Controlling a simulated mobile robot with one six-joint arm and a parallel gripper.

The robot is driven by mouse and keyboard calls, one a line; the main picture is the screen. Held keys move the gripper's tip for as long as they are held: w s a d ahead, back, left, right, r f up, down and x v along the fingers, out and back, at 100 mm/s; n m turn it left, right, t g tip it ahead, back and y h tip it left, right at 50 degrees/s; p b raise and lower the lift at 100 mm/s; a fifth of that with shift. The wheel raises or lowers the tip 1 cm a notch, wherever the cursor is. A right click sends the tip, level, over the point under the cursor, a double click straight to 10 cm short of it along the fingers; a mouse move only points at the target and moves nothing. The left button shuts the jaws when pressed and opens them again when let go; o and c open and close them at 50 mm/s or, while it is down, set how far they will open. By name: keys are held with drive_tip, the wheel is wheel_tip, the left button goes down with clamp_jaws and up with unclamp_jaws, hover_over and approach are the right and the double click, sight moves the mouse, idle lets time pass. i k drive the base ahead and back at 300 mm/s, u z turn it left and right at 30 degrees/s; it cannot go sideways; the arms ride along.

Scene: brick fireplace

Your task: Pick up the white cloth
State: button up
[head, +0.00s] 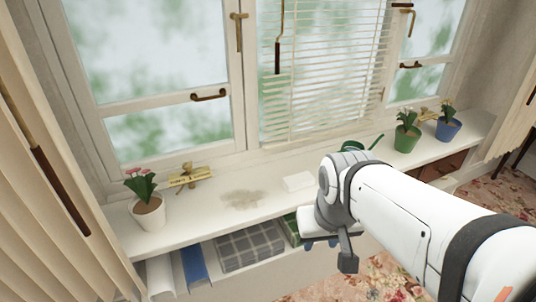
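The white cloth (298,182) looks like a small folded block. It lies flat on the white windowsill (205,220), right of a brownish stain. My gripper (330,256) is in front of the sill's front edge, below and to the right of the cloth in the picture. It appears apart from the cloth. One dark finger shows clearly, but the other is mostly hidden, so its opening cannot be made out. My arm covers part of the sill right of the cloth.
A white pot with pink flowers (148,204) stands at the sill's left, near a small brass ornament (188,178). A green watering can (360,144), a green pot (405,138) and a blue pot (447,129) stand to the right. Books (195,266) and a grey checked item (250,246) fill the shelf below.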

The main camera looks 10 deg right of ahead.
sight(297, 182)
drive_tip(key=z, duration=0.15)
drive_tip(key=i, duration=0.9)
drive_tip(key=u, duration=0.2)
drive_tip(key=k, duration=0.85)
drive_tip(key=z, duration=0.2)
drive_tip(key=i, duration=0.9)
drive_tip(key=u, duration=0.05)
